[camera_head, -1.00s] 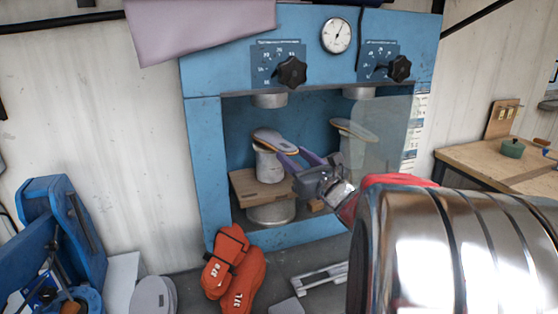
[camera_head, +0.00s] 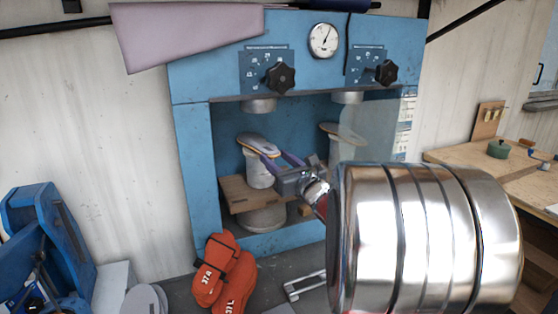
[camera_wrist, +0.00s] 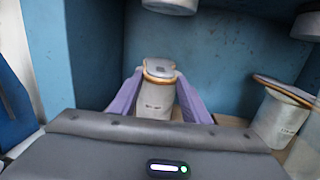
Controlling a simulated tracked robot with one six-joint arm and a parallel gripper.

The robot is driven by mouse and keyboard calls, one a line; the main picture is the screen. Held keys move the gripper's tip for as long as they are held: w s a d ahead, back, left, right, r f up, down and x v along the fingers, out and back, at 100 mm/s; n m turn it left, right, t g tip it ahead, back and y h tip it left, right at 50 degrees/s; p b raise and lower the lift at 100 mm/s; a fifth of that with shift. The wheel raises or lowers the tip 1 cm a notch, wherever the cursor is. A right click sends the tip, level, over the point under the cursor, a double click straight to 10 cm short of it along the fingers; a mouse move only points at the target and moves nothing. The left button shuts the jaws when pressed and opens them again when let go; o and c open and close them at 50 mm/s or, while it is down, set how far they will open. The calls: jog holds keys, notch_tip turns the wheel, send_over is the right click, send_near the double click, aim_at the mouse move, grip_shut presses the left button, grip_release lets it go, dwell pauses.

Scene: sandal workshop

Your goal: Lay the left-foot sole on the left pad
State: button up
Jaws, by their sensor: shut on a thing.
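The left-foot sole (camera_head: 258,144), grey on top with an orange-brown edge, is at the top of the white left pad (camera_head: 259,172) inside the blue press. The wrist view shows the sole (camera_wrist: 159,68) over the pad (camera_wrist: 155,102), lined up with it; I cannot tell whether its full underside touches. My gripper (camera_head: 266,157) has its two purple fingers on either side of the sole's near end and is shut on it. In the wrist view the fingertips (camera_wrist: 158,74) flank the sole. Another sole (camera_head: 343,130) lies on the right pad (camera_wrist: 278,121).
Round press heads (camera_head: 259,104) hang above the pads. A clear panel (camera_head: 372,132) stands at the press's right side. A wooden board (camera_head: 240,194) is around the left pad's base. Orange mitts (camera_head: 224,272) lie in front. A workbench (camera_head: 470,158) is at right.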

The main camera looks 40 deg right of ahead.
dwell(0.5)
jog(key=o, duration=1.2)
jog(key=shift+s, duration=0.15)
jog(key=shift+s+a, duration=0.1)
jog(key=shift+s, duration=0.6)
jog(key=shift+s, duration=0.35)
jog(key=shift+s+a, duration=0.15)
jog(key=shift+s, duration=0.9)
jog(key=shift+s, duration=0.35)
jog(key=shift+s+a, duration=0.1)
jog(key=shift+s, duration=0.25)
